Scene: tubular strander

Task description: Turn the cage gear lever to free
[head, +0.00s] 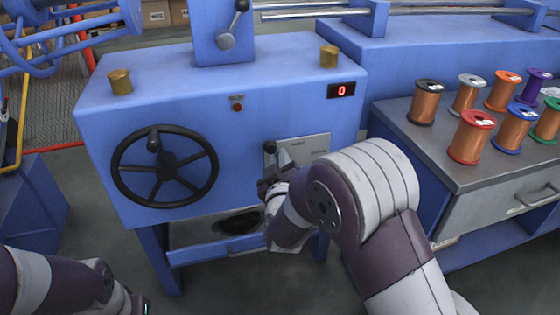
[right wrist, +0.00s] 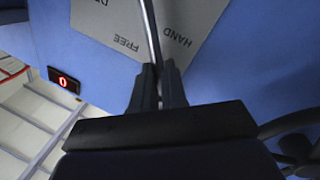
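The cage gear lever has a black knob (head: 270,147) and stands in front of a grey label plate (head: 313,146) on the blue machine's front. The right wrist view shows its thin metal rod (right wrist: 151,30) crossing the plate (right wrist: 190,22), where the words HAND and FREE read turned over; a third word is cut off. My right gripper (head: 268,184) is at the lever, below the knob. In the right wrist view its fingers (right wrist: 158,72) are close together with the rod between them. The knob is outside that view. Of my left arm, only a part shows at the bottom left.
A black handwheel (head: 165,166) is left of the lever. A red display (head: 341,91) reads 0 above the plate. An open tray (head: 215,246) lies below. Several wire spools (head: 471,136) stand on the grey bench (head: 450,176) at right.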

